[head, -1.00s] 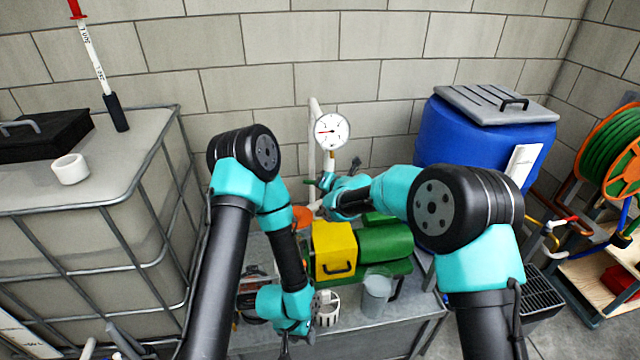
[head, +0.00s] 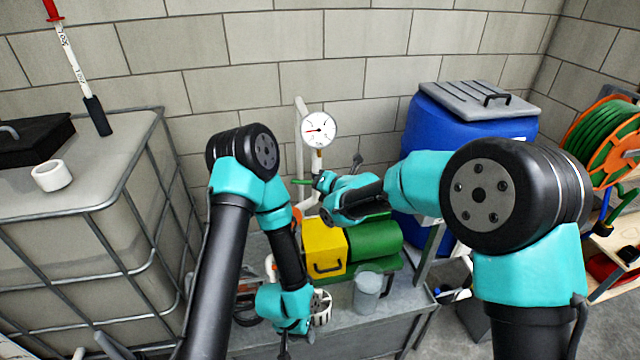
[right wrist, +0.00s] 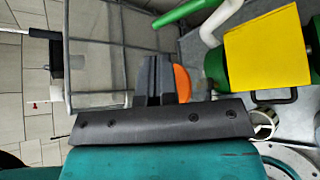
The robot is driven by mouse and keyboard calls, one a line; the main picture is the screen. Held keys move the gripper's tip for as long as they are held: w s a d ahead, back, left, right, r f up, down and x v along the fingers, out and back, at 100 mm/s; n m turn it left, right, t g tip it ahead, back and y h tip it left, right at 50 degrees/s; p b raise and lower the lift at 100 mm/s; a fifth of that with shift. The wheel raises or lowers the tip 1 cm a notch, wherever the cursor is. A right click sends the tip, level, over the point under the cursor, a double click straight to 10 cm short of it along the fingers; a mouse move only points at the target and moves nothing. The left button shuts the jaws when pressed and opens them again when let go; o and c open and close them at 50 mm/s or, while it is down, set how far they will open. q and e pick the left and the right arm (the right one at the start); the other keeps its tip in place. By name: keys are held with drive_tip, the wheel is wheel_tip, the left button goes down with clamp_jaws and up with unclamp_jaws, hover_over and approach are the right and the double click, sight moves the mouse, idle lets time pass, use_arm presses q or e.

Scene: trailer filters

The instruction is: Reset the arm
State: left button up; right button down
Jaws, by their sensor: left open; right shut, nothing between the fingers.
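My left gripper (head: 297,341) hangs low over the front of the grey bench, fingers pointing down and open; nothing shows between them. It is close to a white slotted basket (head: 322,308). My right arm reaches over the pump, a yellow box (head: 325,246) with a green motor (head: 374,240). Its fingers are hard to make out in the head view. In the right wrist view the right gripper (right wrist: 163,80) is shut and empty, with an orange disc (right wrist: 182,82) partly hidden behind it.
A pressure gauge (head: 319,129) on a white pipe stands behind the pump. A clear jug (head: 367,293) stands on the bench (head: 340,328). A caged tank (head: 95,185) is at left, a blue barrel (head: 470,130) and an orange hose reel (head: 612,140) at right.

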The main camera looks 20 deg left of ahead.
drive_tip(key=shift+s+d+r, duration=0.25)
drive_tip(key=shift+d, duration=0.05)
drive_tip(key=s+d+f+m+g+h, duration=0.1)
drive_tip(key=s+d+f+m+h, duration=0.15)
drive_tip(key=d+f+m, duration=0.85)
drive_tip(key=s+d+f+m+g+h, duration=0.1)
drive_tip(key=s+d+f+m+h, duration=0.15)
drive_tip(key=d+f+m, duration=0.9)
drive_tip(key=s+d+f+m+g+h, duration=0.1)
drive_tip(key=s+d+f+m, duration=0.3)
drive_tip(key=d, duration=0.5)
drive_tip(key=s+d+f+m+g+h, duration=0.1)
drive_tip(key=s+d+f+m, duration=0.2)
drive_tip(key=s+d+m, duration=0.5)
drive_tip(key=s+d+f+m+g, duration=0.1)
drive_tip(key=s+d+f+m, duration=0.3)
drive_tip(key=s+d, duration=0.5)
drive_tip(key=shift+d+f+m+g+h, duration=0.3)
drive_tip(key=shift+d+m+h, duration=0.1)
drive_tip(key=shift+d+m, duration=0.6)
use_arm(q)
drive_tip(key=shift+c, duration=0.2)
